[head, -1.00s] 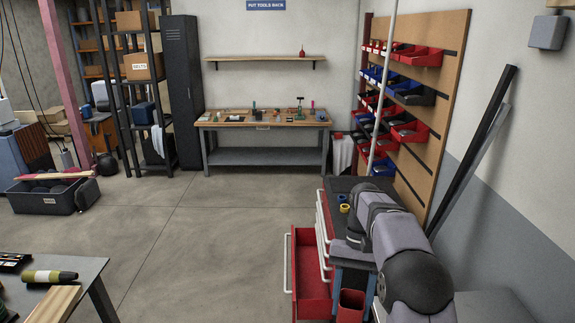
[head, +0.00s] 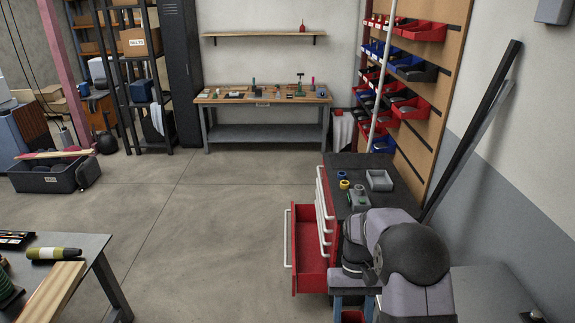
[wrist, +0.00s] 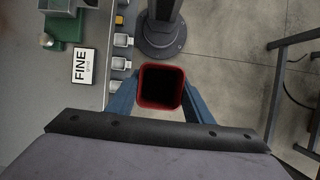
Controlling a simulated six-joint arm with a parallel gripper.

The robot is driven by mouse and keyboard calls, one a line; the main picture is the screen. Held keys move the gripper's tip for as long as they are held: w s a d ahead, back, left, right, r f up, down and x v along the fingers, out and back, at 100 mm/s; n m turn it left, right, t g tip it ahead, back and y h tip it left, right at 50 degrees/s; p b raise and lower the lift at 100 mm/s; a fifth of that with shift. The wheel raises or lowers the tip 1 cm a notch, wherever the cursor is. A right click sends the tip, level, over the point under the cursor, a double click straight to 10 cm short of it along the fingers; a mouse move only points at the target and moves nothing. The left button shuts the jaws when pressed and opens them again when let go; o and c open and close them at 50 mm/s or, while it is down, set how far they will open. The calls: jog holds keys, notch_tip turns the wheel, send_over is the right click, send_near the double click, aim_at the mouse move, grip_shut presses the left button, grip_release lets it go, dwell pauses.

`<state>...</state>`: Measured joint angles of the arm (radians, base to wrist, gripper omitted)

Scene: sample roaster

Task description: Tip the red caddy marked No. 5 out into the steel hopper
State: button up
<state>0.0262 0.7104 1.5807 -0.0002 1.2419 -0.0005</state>
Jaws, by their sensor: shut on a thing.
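My gripper (wrist: 159,100) is shut on a red caddy (wrist: 178,101), with a blue finger on each side of it. In the wrist view I look into its square open mouth; the inside is dark and I cannot tell what it holds. No number shows on it. In the head view only a small red part of the caddy (head: 352,316) shows at the bottom edge. On the dark bench top stand a grey open-topped box (head: 379,180) and a grey piece on a green base (head: 359,197); I cannot tell whether either is the steel hopper.
A card reading FINE (wrist: 84,67) lies on the bench in the wrist view. A red drawer (head: 308,255) stands open left of my arm. Yellow and blue rings (head: 344,184) lie on the bench top. A table (head: 75,262) stands at the lower left, with open floor between.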

jog(key=shift+s+a+f, duration=0.2)
jog(key=shift+s+a, duration=0.1)
jog(key=shift+s, duration=0.2)
jog(key=shift+a, duration=0.2)
jog(key=shift+w+d+r+m, duration=0.1)
jog(key=shift+w+d+m, duration=0.2)
jog(key=shift+w+d, duration=0.05)
jog(key=w+d+r+m+t+y+p, duration=0.1)
jog(key=w+d+r+m+t+p, duration=0.15)
jog(key=d+m, duration=0.7)
jog(key=w+d+r+m+t+y+p, duration=0.1)
jog(key=w+d+r+m+t+p, duration=0.15)
jog(key=d+m, duration=0.7)
jog(key=w+d+r+m+t+y+p, duration=0.1)
jog(key=d+r+m+t+p, duration=0.15)
jog(key=d+m, duration=0.7)
jog(key=s+d+r+m+h+p, duration=0.1)
jog(key=s+d+m, duration=0.4)
jog(key=d, duration=0.5)
jog(key=s+d+r+m+h+p, duration=0.1)
jog(key=s+d+r+m+h, duration=0.2)
jog(key=s+d+r+m, duration=0.3)
jog(key=s+d+r+m+h+p, duration=0.2)
jog(key=s+d+m, duration=0.3)
jog(key=d, duration=1.1)
jog(key=shift+s+d+r+h, duration=0.2)
jog(key=shift+s+r+h, duration=0.1)
jog(key=shift+s+r, duration=0.55)
